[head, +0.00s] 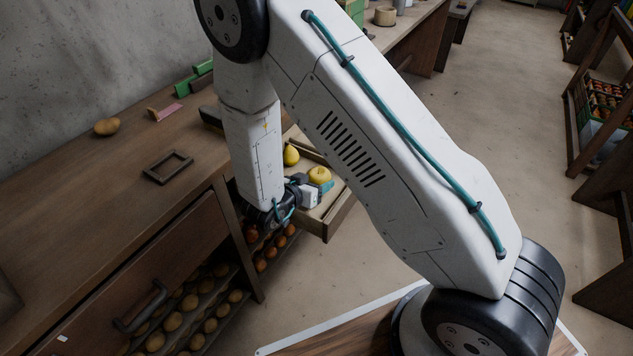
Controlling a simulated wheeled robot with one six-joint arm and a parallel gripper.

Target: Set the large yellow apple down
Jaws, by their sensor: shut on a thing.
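The large yellow apple (320,174) is at the end of my gripper (318,186), over a shallow wooden tray or open drawer (341,213) beside the counter. My gripper is shut on the apple, and its jaws partly cover the apple's lower side. I cannot tell whether the apple touches the tray floor. A yellow pear-shaped fruit (291,155) lies in the tray to the left of the apple and behind it. My arm hides much of the tray and what stands behind it.
A wooden counter (90,180) holds a brown potato-like item (107,126), a small dark frame (168,167) and green blocks (192,82). Crates of round produce (190,302) sit below. Shelves with fruit (606,100) stand at the right. The floor between is clear.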

